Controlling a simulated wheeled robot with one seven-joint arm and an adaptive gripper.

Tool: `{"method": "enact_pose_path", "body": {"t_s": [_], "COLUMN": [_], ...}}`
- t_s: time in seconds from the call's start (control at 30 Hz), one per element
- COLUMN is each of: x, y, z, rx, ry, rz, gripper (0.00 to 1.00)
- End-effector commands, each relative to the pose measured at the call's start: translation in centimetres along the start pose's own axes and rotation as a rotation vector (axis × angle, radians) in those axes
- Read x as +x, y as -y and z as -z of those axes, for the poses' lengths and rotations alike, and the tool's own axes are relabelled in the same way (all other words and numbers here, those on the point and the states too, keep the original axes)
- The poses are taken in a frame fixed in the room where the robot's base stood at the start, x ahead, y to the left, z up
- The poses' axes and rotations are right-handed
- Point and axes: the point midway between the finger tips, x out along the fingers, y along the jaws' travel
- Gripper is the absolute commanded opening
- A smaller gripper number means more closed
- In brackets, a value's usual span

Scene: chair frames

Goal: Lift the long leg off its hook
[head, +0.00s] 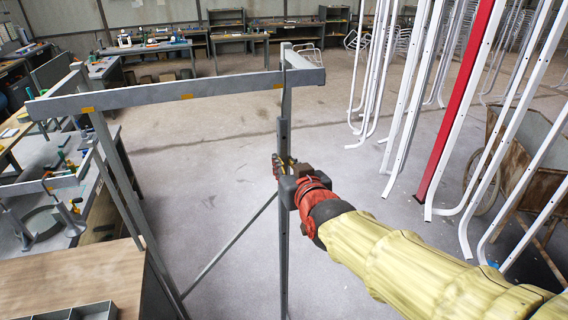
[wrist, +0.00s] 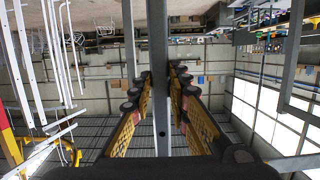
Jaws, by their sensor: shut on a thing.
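A long, slim grey leg (head: 283,225) stands upright in the middle of the head view, below the right end of a grey rack beam (head: 180,92). It runs down to the bottom of the picture. My gripper (head: 284,164) is closed around its upper part. In the wrist view the leg (wrist: 161,125) passes upright between the two yellow fingers of my gripper (wrist: 161,78), with a small hole showing in its face. I cannot tell whether the leg rests on its hook; the contact at the top is not clear.
A wooden-topped bench (head: 75,280) with a grey tray (head: 85,311) is at the lower left. Several white bent tubes (head: 405,90) and a red one (head: 460,100) hang on the right, near a cart (head: 520,165). The floor (head: 340,120) behind the leg is open.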

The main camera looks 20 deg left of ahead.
Motion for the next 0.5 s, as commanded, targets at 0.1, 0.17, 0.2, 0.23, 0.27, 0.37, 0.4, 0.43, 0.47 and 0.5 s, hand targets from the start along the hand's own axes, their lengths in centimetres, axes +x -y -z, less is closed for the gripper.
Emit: {"method": "enact_pose_path", "body": {"t_s": [0.1,0.17,0.2,0.23,0.27,0.37,0.4,0.43,0.47,0.5], "x": [-1.0,-1.4,-1.6,-1.9,-2.1,-2.8,-3.0,-3.3,-3.5,-3.7], "y": [0.0,0.0,0.0,0.0,0.0,0.0,0.0,0.0,0.0,0.0], "z": [0.2,0.2,0.2,0.2,0.2,0.2,0.2,0.2,0.2,0.1], "rx": [0.001,0.001,0.001,0.001,0.000,0.000,-0.001,0.000,0.000,0.000], "ry": [-0.005,-0.005,-0.005,-0.006,-0.005,-0.005,-0.006,-0.006,-0.006,-0.005], "rz": [0.000,0.000,0.000,0.000,0.000,0.000,0.000,0.000,0.000,0.000], "gripper": [0.00,0.00,0.00,0.00,0.00,0.00,0.00,0.00,0.00,0.00]}}
